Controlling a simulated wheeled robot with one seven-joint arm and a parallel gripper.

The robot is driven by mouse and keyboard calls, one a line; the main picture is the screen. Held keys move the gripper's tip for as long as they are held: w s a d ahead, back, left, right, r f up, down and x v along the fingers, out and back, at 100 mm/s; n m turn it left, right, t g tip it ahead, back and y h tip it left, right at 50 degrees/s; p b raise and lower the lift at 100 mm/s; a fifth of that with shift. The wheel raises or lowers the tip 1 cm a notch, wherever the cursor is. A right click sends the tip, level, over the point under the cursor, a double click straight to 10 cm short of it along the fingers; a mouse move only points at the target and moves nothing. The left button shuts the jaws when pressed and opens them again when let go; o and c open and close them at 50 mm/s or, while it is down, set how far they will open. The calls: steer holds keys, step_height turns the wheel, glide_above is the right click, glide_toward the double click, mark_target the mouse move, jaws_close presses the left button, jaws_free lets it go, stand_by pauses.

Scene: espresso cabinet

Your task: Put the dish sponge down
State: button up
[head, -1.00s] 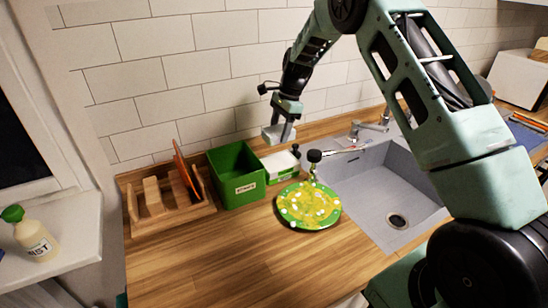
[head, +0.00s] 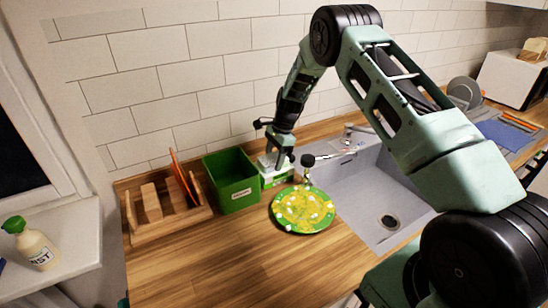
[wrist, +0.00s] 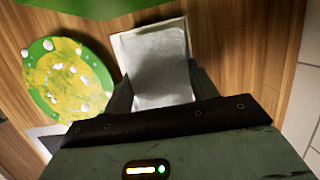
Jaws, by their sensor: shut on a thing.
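My gripper (head: 281,158) is shut on the dish sponge, a pale grey-white block (wrist: 160,80) between the fingers in the wrist view. The fingers and wrist partly hide the sponge there. I cannot tell whether the sponge touches the holder.
The open green box (head: 233,190) stands just left. The green plate (head: 303,228), smeared yellow with white bits, lies in front. A dark-topped upright object (head: 307,160) stands close right. A wooden rack (head: 150,230) is far left; the sink (head: 350,185) is right. The front counter is clear.

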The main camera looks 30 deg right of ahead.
steer(key=o, duration=1)
steer(key=shift+o, duration=0.2)
steer(key=b+v, duration=0.4)
steer(key=v, duration=0.7)
steer(key=s+a+r+n, duration=0.4)
steer(key=s+a+n, duration=0.2)
steer(key=s+a, duration=0.45)
steer(key=s+a+r+n, duration=0.4)
steer(key=s+a+n, duration=0.25)
steer(key=a, duration=0.65)
steer(key=s+a+f+n+h, duration=0.1)
steer(key=s+a+n+h, duration=0.1)
steer(key=s+n, duration=1.1)
steer(key=s, duration=1.2)
steer(key=shift+s+a+h, duration=0.2)
steer(key=shift+a+h, duration=0.1)
steer(key=shift+a, duration=0.05)
